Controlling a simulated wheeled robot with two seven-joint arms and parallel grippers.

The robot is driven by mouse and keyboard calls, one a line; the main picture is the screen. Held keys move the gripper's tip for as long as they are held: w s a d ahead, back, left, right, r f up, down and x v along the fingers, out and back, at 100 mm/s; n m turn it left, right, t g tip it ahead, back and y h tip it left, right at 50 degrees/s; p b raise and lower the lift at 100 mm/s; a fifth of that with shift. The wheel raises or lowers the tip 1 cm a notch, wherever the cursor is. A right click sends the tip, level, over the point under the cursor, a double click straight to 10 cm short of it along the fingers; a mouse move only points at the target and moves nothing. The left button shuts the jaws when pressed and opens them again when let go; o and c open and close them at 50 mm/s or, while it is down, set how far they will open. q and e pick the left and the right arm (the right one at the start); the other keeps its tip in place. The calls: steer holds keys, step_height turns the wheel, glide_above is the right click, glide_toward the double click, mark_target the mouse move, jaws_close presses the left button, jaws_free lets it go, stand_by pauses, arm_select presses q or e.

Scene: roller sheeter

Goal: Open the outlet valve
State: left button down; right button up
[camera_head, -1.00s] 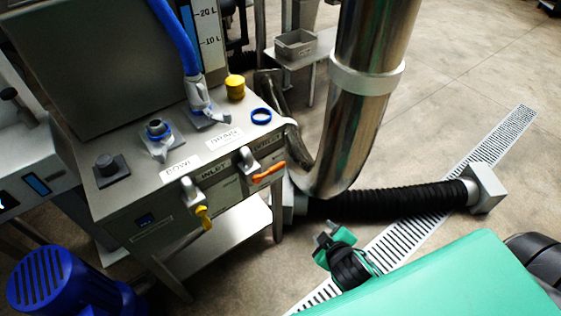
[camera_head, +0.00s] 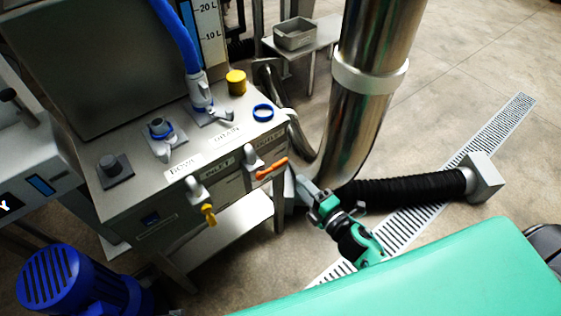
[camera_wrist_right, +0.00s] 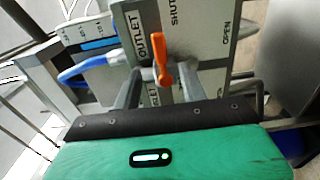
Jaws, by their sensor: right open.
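The outlet valve has an orange lever (camera_head: 271,168) on the front panel of the steel machine, right of the inlet valve. In the head view the lever lies nearly level, its free end to the right. My right gripper (camera_head: 297,178) is just right of and slightly below the lever's free end. In the right wrist view the orange lever (camera_wrist_right: 161,62) appears between the two open fingers of my right gripper (camera_wrist_right: 160,80), near the OUTLET label. I see no clear contact. The wrist view also shows SHUT and OPEN markings on the panel. My left gripper is out of view.
The inlet valve with a yellow lever (camera_head: 208,212) is left of the outlet. A large steel pipe (camera_head: 365,100) and a black ribbed hose (camera_head: 405,190) stand to the right. A blue motor (camera_head: 60,275) is lower left. A floor drain grate (camera_head: 500,132) runs along the right.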

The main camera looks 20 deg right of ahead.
mark_target(282, 165)
steer(key=p+x, duration=0.1)
steer(key=x, duration=0.8)
steer(key=shift+w, duration=0.2)
steer(key=shift+w+a, duration=0.25)
steer(key=shift+w, duration=0.35)
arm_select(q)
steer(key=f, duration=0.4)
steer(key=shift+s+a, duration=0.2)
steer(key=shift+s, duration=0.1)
arm_select(e)
jaws_close()
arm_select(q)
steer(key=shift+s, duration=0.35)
